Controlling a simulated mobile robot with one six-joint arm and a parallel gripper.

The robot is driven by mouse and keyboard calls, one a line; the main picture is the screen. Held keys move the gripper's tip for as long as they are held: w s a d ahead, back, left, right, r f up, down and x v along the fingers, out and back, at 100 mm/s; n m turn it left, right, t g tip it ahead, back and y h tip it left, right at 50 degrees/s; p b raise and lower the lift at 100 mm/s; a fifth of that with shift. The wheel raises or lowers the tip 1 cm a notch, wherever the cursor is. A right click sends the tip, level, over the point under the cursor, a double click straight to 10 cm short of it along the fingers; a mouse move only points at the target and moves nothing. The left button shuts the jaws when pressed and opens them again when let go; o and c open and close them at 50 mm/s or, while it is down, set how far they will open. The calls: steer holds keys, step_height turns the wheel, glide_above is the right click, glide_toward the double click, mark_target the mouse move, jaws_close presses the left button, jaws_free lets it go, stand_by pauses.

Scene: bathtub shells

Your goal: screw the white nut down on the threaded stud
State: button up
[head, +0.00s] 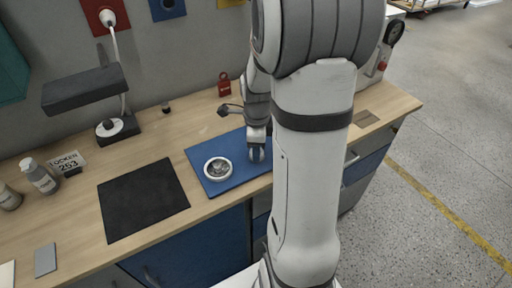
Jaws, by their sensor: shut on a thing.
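My gripper (257,153) points down over the right part of the blue mat (206,149) on the bench. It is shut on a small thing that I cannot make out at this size. I cannot pick out the white nut or the threaded stud; the gripper and my arm cover that part of the mat. A round dish with a white rim (207,176) stands on the mat, left of my gripper and apart from it. Its contents look grey and are too small to tell.
A black mat (143,200) lies left of the blue one. A red padlock-shaped block (224,86) stands behind my gripper. My arm hides the bench's right middle.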

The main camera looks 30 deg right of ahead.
steer(key=m, duration=0.6)
steer(key=shift+m, duration=0.4)
steer(key=o, duration=1.1)
steer(key=shift+o, duration=0.2)
steer(key=shift+c, duration=0.8)
steer(key=n, duration=0.6)
steer(key=shift+n, duration=0.3)
steer(key=n, duration=0.6)
steer(key=shift+n+b, duration=0.3)
steer(key=shift+c, duration=0.2)
